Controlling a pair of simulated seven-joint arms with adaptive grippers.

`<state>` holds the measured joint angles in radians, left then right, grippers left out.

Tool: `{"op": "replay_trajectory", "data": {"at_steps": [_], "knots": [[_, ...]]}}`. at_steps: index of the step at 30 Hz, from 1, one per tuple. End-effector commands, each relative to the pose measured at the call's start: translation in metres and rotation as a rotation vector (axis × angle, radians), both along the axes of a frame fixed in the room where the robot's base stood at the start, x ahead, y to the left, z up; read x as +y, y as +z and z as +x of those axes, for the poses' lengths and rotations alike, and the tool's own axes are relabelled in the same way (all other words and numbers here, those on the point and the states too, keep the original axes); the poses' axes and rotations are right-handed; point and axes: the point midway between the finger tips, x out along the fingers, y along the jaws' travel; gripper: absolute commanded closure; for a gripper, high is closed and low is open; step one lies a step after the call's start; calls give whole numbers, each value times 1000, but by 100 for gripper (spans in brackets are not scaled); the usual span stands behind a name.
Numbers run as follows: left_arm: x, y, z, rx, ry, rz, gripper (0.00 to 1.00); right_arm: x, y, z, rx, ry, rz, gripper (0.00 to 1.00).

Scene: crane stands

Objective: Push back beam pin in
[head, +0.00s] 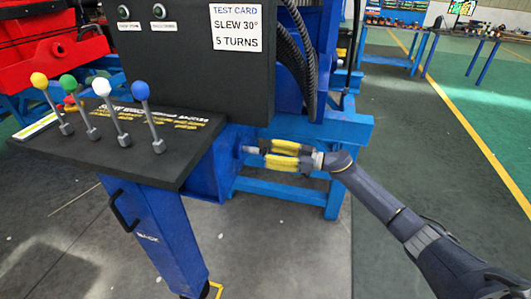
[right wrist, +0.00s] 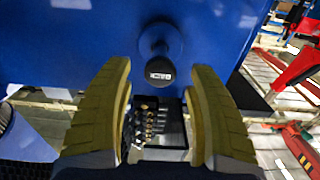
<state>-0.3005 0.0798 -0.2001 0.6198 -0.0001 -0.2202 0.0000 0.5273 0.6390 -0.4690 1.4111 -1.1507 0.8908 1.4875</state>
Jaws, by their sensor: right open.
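The back beam pin (right wrist: 160,68) shows in the right wrist view as a dark round knob with a white label, on a stem sticking out of the blue beam face (right wrist: 85,35). In the head view the pin (head: 249,150) is a small grey end at the side of the blue beam (head: 212,168). My right gripper (head: 268,154) is open, with yellow-padded fingers pointing at the beam. In the wrist view the knob lies between the two fingertips, and I see no finger touching it. How far the pin stands out is hard to tell. My left gripper is out of view.
A dark console (head: 110,150) with several coloured levers stands above a blue leg (head: 160,235) with a black handle. A test card (head: 237,27) hangs on the dark panel. Black hoses (head: 298,50) run above my gripper. Open floor (head: 440,150) lies to the right.

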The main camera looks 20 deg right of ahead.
Motion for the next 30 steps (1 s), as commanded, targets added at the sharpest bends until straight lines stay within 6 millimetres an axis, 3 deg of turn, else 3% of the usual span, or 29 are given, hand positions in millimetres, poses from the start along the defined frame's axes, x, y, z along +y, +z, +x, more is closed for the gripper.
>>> {"op": "replay_trajectory", "data": {"at_steps": [7,21,30], "knots": [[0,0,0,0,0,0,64,17,0,11,-1,-1,-1,42],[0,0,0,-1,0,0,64,21,0,13,0,-1,-1,43],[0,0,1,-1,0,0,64,21,0,13,0,-1,-1,78]]}}
